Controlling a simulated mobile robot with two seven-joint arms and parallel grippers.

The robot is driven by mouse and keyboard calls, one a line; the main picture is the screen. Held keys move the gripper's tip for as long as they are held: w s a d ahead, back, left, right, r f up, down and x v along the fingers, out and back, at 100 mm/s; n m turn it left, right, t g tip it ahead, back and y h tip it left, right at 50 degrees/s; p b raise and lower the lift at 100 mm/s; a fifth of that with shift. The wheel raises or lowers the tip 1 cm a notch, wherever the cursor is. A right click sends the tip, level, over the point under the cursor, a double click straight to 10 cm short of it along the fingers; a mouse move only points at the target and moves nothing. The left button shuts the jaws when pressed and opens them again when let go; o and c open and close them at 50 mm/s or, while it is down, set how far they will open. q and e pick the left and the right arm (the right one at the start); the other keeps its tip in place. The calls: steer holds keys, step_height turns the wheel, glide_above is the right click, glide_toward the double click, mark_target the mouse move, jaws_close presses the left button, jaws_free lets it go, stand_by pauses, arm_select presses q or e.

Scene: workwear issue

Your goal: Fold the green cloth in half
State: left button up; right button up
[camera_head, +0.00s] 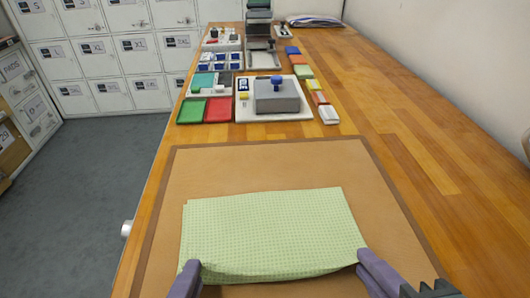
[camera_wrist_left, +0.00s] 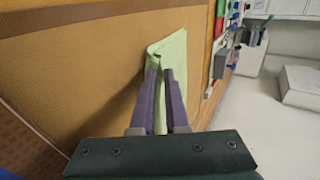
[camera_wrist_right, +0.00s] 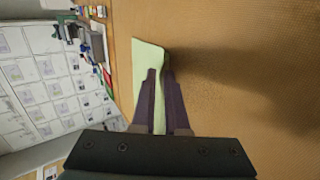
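The green cloth (camera_head: 268,228) lies on the tan mat (camera_head: 190,170) as a wide rectangle. Its near edge is raised and sags between my two grippers. My left gripper (camera_head: 192,272) is at the near left corner, and in the left wrist view its fingers (camera_wrist_left: 160,75) are closed on the cloth (camera_wrist_left: 172,52). My right gripper (camera_head: 364,262) is at the near right corner, and in the right wrist view its fingers (camera_wrist_right: 158,75) are closed on the cloth (camera_wrist_right: 147,58). The cloth's underside is hidden in the head view.
Beyond the mat stand a grey block on a white tray (camera_head: 300,115), green and red trays (camera_head: 218,110), and a white eraser-like piece (camera_head: 328,114). The wooden table (camera_head: 420,150) is clear on the right. White lockers (camera_head: 110,50) stand at the left.

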arm_select(q)
steer(key=o, duration=0.6)
arm_select(e)
steer(key=o, duration=0.6)
arm_select(q)
steer(key=shift+s+r, duration=0.2)
steer(key=shift+r, duration=0.25)
arm_select(e)
steer(key=shift+o, duration=0.2)
steer(key=shift+s+r, duration=0.2)
steer(key=shift+r, duration=0.25)
arm_select(q)
steer(key=s+r, duration=0.3)
steer(key=r, duration=0.2)
steer(key=s+r, duration=0.2)
steer(key=r, duration=0.1)
steer(key=shift+s+r, duration=0.1)
steer(key=shift+s, duration=0.25)
arm_select(e)
steer(key=s+r, duration=0.5)
steer(key=r, duration=0.3)
steer(key=shift+s, duration=0.35)
steer(key=shift+r, duration=0.1)
